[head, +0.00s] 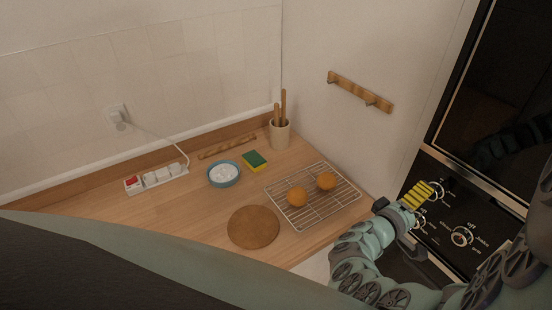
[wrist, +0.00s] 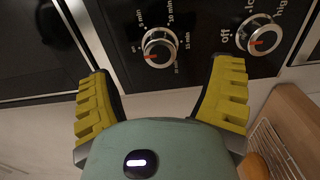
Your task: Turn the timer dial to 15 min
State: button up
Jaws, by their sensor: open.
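The timer dial (wrist: 160,47), a round knob with a silver rim and a red pointer mark, sits on the black oven panel in the wrist view. The red mark points left and slightly down, away from "15 min". My gripper (wrist: 164,75) is open, its yellow ridged fingers spread on either side below the dial, apparently not touching it. In the head view my gripper (head: 418,195) is in front of the oven panel and hides part of it.
A second dial (wrist: 259,35), marked off, low and high, is close to the right finger. Another knob (head: 462,237) is on the panel. The wooden counter holds a wire rack (head: 285,187) with two oranges, a blue bowl (head: 210,180) and a round board (head: 254,227).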

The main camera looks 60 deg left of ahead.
aim_at(429, 199)
jog(key=shift+w+d, duration=0.15)
jog(key=shift+w, duration=2.75)
jog(key=shift+c, duration=0.2)
jog(key=c, duration=1.2)
